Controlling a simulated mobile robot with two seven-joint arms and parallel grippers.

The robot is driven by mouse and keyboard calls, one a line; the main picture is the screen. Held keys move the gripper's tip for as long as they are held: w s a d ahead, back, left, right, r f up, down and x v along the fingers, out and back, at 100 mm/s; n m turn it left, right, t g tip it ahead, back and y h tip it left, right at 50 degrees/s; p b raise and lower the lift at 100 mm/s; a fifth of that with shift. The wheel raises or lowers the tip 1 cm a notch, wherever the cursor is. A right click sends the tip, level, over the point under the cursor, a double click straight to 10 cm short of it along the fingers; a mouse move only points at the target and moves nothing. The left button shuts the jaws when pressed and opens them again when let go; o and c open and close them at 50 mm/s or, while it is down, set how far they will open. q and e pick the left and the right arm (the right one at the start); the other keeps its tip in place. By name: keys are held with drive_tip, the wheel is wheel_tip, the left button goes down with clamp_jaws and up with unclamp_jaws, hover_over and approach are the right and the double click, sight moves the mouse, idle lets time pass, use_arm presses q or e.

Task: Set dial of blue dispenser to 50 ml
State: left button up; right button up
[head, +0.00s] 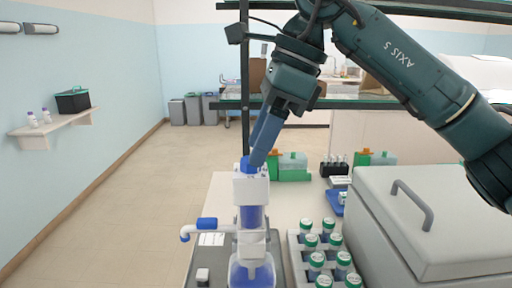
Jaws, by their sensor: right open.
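The blue dispenser (251,222) stands upright at the front of the bench, with a white body, a blue inner column and a blue spout to its left. A blue knob or cap (246,165) shows at its top. My right gripper (257,158) comes down from above, its blue fingers at the top of the dispenser beside the blue cap. The jaws are open, though they look close together from this angle. I cannot tell if they touch the cap. The dial's markings are too small to read. My left gripper is out of view.
A rack of green-capped bottles (318,259) stands just right of the dispenser. A grey lidded box (440,235) with a handle is further right. Green containers (293,167) stand behind. A shelf post (245,80) rises at the back. The floor at left is clear.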

drive_tip(key=shift+x, duration=0.9)
drive_tip(key=c, duration=1)
